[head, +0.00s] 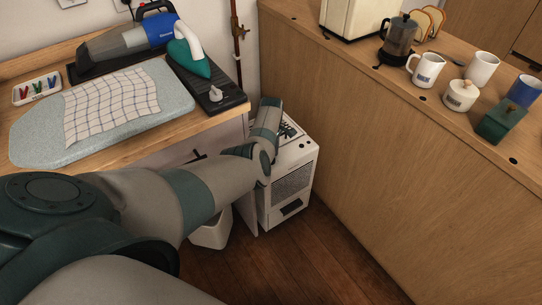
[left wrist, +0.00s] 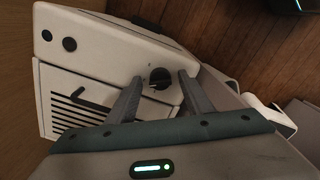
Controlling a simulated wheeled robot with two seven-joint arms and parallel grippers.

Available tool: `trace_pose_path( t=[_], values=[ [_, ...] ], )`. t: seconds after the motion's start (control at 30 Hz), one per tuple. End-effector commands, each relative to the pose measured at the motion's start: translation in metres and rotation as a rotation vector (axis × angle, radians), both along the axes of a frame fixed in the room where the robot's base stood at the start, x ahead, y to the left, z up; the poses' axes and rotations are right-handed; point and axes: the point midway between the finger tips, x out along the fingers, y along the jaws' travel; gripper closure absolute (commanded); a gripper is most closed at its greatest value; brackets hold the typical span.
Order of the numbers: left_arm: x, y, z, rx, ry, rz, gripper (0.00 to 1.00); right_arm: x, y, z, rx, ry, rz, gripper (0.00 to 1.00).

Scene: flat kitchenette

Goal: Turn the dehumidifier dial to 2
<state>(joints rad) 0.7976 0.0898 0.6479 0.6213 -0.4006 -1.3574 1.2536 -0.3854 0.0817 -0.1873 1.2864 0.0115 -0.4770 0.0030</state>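The dehumidifier (head: 291,188) is a white box on the floor between the counter and the wooden partition. In the left wrist view its white top (left wrist: 105,52) carries a black round dial (left wrist: 159,77) with a small pale mark. My left gripper (left wrist: 158,80) is open, with one finger on each side of the dial. I cannot tell whether the fingers touch it. In the head view my left arm reaches down over the dehumidifier and hides the dial and fingertips. The dial's numbers are not readable. My right gripper is not in view.
The counter edge (head: 215,122) is close to my left arm. A wooden partition (head: 335,125) stands right of the dehumidifier, and a white bin (head: 211,234) stands to its left. Two black knobs (left wrist: 58,40) sit on the dehumidifier's top. Wooden floor in front is clear.

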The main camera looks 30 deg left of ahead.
Motion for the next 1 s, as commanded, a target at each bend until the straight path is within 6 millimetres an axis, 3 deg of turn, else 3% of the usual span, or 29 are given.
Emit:
trace_pose_path(
  t=[0.47, 0.67, 1.0],
  values=[
    [0.0, 0.0, 0.01, 0.001, 0.0, 0.001, 0.54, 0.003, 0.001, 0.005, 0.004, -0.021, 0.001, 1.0],
    [0.0, 0.0, 0.033, 0.002, -0.002, 0.002, 0.54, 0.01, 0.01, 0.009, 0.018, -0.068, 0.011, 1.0],
    [0.001, 0.0, 0.096, 0.001, -0.003, 0.001, 0.54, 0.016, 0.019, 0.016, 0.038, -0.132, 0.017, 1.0]
  ],
)
